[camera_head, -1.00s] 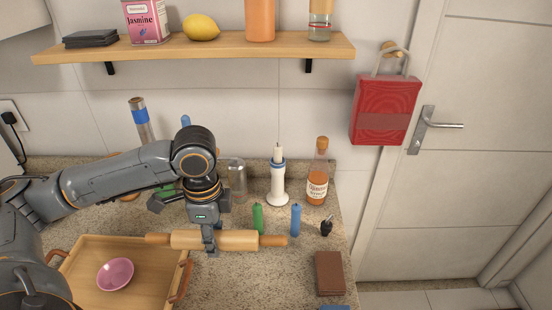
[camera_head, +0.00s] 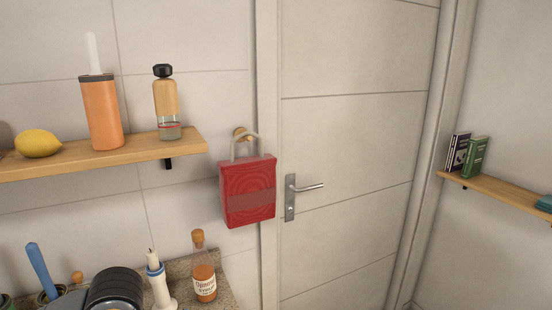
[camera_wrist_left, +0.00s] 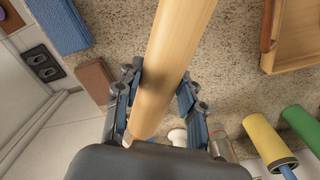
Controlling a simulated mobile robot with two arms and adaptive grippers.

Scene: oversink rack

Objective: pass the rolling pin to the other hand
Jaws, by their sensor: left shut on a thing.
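In the left wrist view, the pale wooden rolling pin (camera_wrist_left: 172,58) runs from the top edge down between the two fingers of my left gripper (camera_wrist_left: 160,90). The gripper is shut on it, with a finger on each side. Its far end is cut off by the frame, and its near end is partly hidden behind the gripper's dark body. The head view does not show the rolling pin or the left fingers; only a dark part of my left arm shows at its bottom edge. My right gripper is in neither view.
The head view shows a shelf (camera_head: 100,158), a hanging red bag (camera_head: 247,190), a syrup bottle (camera_head: 203,280) and a door.

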